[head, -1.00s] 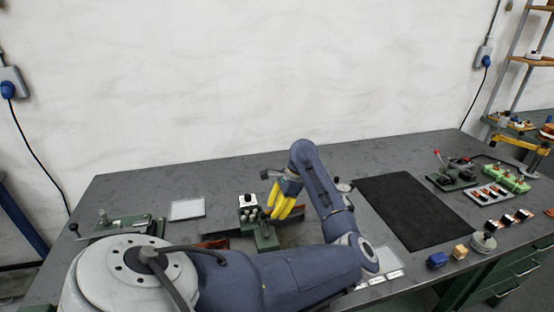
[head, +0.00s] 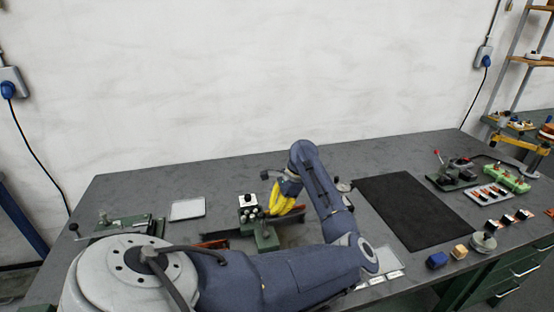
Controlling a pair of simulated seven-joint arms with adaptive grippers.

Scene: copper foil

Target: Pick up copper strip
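My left gripper (head: 284,204), with yellow fingers, points down over the middle of the bench, just right of a small green device with a white-and-black block (head: 249,208) on it. The gap between its fingertips is not clear, and I see nothing held in it. An orange-brown, copper-coloured piece (head: 213,243) shows low on the bench left of the device, partly hidden behind my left arm. I cannot tell for sure that it is the copper strip. My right gripper is out of view.
A pale flat tray (head: 187,209) lies left of the device. A black mat (head: 413,212) covers the bench to the right. Beyond it stand a red-knobbed device (head: 456,172) and a green block (head: 508,178). A blue block (head: 437,260) and a tan block (head: 459,252) sit near the front edge.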

